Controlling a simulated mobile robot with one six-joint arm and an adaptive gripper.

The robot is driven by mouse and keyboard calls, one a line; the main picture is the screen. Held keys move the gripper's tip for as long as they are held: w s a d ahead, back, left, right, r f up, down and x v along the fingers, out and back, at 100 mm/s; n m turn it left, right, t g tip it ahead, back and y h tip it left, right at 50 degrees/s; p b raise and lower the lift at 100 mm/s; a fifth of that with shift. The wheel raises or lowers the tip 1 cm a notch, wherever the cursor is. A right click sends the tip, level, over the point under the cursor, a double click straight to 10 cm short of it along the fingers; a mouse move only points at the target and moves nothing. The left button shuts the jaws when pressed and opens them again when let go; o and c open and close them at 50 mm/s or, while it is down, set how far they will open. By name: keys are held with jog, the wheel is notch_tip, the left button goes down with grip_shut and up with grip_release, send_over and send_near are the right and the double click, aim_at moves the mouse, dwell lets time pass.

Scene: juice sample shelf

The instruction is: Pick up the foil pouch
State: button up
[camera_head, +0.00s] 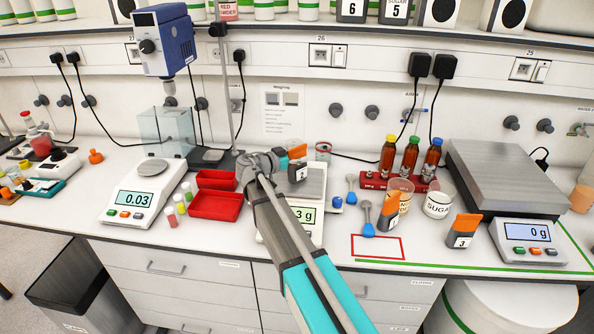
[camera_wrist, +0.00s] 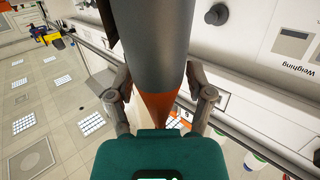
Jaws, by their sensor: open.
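A foil pouch (camera_head: 299,173) with a dark grey body, orange top and white number label is at the scale behind my arm, in the head view. My gripper (camera_head: 279,162) is right beside it on the left, partly hidden by my wrist. In the wrist view my gripper (camera_wrist: 160,88) has its two fingers apart. A large dark grey and orange body (camera_wrist: 159,45) in the pouch's colours fills the space between them. I cannot tell whether the fingers touch it. Two similar pouches stand to the right, one labelled 3 (camera_head: 462,232) and one turned away (camera_head: 389,214).
Red trays (camera_head: 215,205) stand left of my arm. A red-outlined rectangle (camera_head: 377,258) on the counter is largely clear. A large scale (camera_head: 508,180) is at right.

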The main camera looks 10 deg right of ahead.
aim_at(298, 148)
grip_shut()
dwell(0.4)
jog(key=shift+r, duration=0.15)
notch_tip(298, 148, up, 3)
jog(key=p, duration=0.3)
jog(key=s+r+p, duration=0.9)
jog(key=s+p, duration=0.1)
jog(key=s, duration=0.4)
jog(key=shift+a+r, duration=0.4)
jog(key=shift+a, duration=0.05)
dwell(0.3)
